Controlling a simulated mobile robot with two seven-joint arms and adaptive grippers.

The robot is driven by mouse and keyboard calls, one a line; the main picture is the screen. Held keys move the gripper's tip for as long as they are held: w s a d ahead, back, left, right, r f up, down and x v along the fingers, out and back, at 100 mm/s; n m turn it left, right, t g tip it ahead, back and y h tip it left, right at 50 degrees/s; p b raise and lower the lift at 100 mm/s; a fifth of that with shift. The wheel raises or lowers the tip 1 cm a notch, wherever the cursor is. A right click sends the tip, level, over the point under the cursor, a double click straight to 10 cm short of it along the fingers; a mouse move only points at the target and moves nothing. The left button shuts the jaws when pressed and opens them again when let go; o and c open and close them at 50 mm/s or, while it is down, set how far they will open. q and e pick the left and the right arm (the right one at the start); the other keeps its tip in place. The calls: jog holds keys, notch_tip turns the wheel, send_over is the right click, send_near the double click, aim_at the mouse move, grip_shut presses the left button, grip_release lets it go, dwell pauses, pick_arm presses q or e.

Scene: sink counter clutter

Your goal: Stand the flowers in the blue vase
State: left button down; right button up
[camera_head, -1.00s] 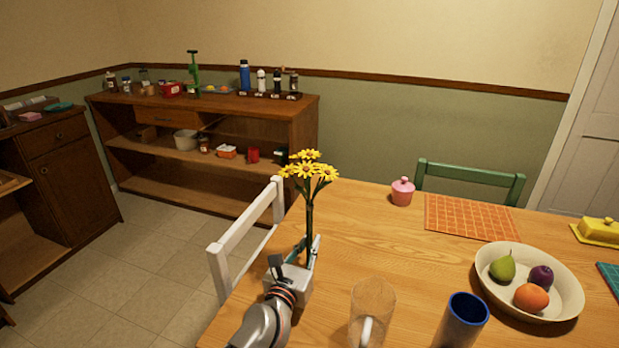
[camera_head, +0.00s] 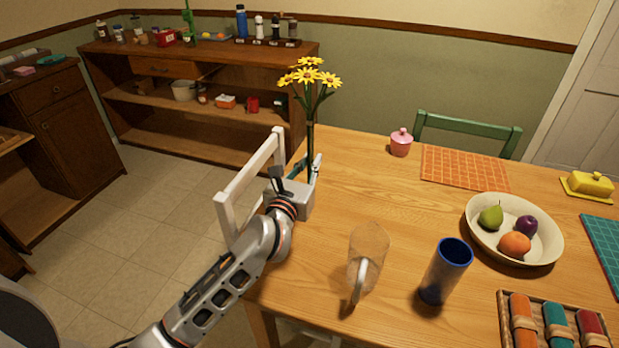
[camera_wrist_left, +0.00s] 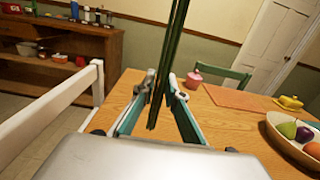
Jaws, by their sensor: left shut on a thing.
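The yellow flowers (camera_head: 310,76) stand upright on green stems, held by my left gripper (camera_head: 307,170) above the left edge of the wooden table. My left gripper is shut on the stems, which also show between its fingers in the left wrist view (camera_wrist_left: 168,70). The stem ends hang free just below the fingertips. The blue vase (camera_head: 445,270), a tall cylinder with a dark open mouth, stands upright on the table, to the right of and nearer than the flowers. My right gripper is not in view.
A clear glass pitcher (camera_head: 367,262) stands between my left gripper and the vase. A cream fruit bowl (camera_head: 550,245) is right of the vase, with a tray of rolled napkins (camera_head: 507,312) in front. A white chair (camera_head: 230,205) is beside my left arm. The table's middle is clear.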

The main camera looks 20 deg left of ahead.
pick_arm(q)
notch_tip(320, 180, up, 9)
jog(key=shift+p, duration=0.85)
jog(key=shift+r, duration=0.25)
jog(key=shift+s+f, duration=0.15)
jog(key=shift+s, duration=0.15)
send_near(309, 133)
jog(key=s+a+f, duration=0.4)
jog(key=s+f, duration=0.4)
jog(key=s, duration=0.3)
jog(key=shift+w+a+y, duration=0.2)
jog(key=shift+w+y, duration=0.05)
jog(key=shift+y, duration=0.05)
